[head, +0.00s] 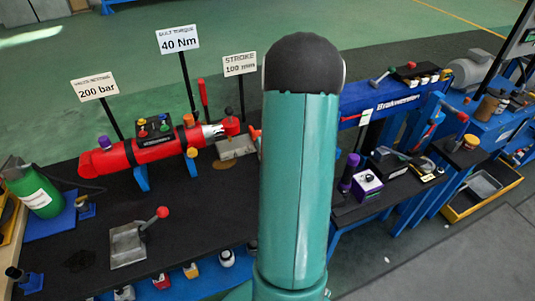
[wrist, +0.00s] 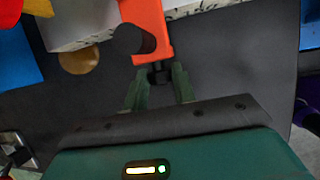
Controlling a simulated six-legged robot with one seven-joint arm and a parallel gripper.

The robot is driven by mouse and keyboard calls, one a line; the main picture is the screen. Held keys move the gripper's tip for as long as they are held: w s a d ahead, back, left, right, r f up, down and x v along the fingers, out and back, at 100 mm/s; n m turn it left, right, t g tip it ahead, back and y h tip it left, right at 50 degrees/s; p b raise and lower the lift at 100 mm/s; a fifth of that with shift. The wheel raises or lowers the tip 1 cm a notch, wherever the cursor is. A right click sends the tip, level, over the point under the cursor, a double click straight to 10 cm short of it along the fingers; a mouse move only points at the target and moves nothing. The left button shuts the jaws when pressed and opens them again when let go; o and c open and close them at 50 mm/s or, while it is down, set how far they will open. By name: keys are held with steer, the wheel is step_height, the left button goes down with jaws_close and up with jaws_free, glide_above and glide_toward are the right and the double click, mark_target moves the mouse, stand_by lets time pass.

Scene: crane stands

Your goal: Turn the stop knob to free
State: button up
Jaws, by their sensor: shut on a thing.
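In the wrist view an orange bracket (wrist: 152,30) reaches down from the top, with a dark cylinder (wrist: 133,42) at its left side. A small dark knob (wrist: 158,76) sits at its lower end; I take it for the stop knob, but no marking on it is readable. My gripper (wrist: 160,88) is shut on this small knob, with one green finger on each side. In the head view a sliver of orange (head: 254,133) shows left of my arm, which hides the gripper and the knob.
In the wrist view, bare dark bench top (wrist: 245,75) lies right of the gripper.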

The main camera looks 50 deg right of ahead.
steer(key=shift+w+a+n+g+h, duration=0.2)
steer(key=shift+g+h, duration=0.25)
steer(key=shift+h, duration=0.4)
steer(key=shift+w+a+n+g+h, duration=0.1)
steer(key=shift+a+n+g+h, duration=0.25)
steer(key=shift+h, duration=0.5)
steer(key=shift+a+f+n+g+h, duration=0.1)
steer(key=shift+n+g+h, duration=0.1)
steer(key=shift+g+h, duration=0.55)
steer(key=shift+f+n+g+h, duration=0.15)
steer(key=shift+g+h, duration=0.2)
steer(key=shift+h, duration=1.1)
steer(key=o, duration=1)
steer(key=shift+w+a, duration=0.1)
steer(key=shift+s+d+r+m+t+y, duration=0.1)
steer(key=shift+d+m+t+y, duration=0.2)
steer(key=shift+y, duration=0.5)
steer(key=shift+s+d+r+m+t+y, duration=0.1)
steer(key=shift+t+y, duration=0.3)
steer(key=shift+y, duration=0.4)
